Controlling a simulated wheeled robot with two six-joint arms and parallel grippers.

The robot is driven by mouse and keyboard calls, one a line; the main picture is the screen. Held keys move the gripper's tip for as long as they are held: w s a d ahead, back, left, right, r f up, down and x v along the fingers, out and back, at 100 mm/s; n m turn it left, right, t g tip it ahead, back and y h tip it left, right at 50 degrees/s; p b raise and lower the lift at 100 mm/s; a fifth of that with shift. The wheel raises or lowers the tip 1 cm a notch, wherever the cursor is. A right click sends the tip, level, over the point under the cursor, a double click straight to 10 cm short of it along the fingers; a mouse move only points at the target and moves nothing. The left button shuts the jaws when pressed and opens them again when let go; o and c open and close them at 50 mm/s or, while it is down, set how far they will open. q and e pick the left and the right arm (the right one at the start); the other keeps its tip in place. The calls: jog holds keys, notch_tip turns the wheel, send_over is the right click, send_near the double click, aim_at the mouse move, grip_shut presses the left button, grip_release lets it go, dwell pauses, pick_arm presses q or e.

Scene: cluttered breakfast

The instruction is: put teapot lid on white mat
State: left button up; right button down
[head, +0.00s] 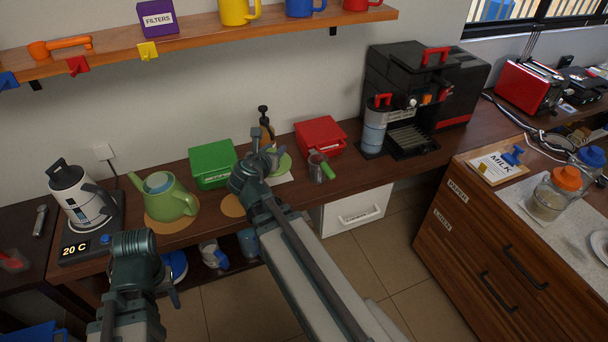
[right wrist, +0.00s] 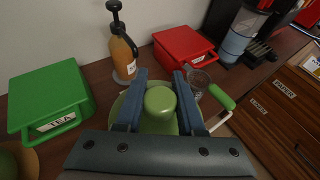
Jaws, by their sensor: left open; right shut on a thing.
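The green teapot lid (right wrist: 160,123) has a rounded knob, which sits between the two fingers of my right gripper (right wrist: 158,88) in the right wrist view. In the head view my right gripper (head: 271,157) is shut on the lid (head: 284,163), over the white mat (head: 284,179). Most of the mat is hidden by the lid and my arm; I cannot tell whether the lid touches it. The green teapot (head: 172,202) stands without a lid on a tan round mat to the left. My left gripper (head: 169,284) is open and empty, low in front of the counter.
A green tea box (head: 212,164), an amber pump bottle (head: 266,128) and a red box (head: 320,135) stand behind the lid. A small pot with a green handle (head: 320,168) stands close to its right. A kettle (head: 80,195) is at far left.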

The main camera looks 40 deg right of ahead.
jog(key=s+f+b, duration=0.1)
jog(key=f+b, duration=0.3)
jog(key=s+d+f+m+g+b, duration=0.1)
jog(key=f+b, duration=0.3)
jog(key=s+d+f+m+h+b, duration=0.1)
jog(key=f+b, duration=0.3)
jog(key=shift+f+g, duration=0.1)
jog(key=shift+g, duration=0.3)
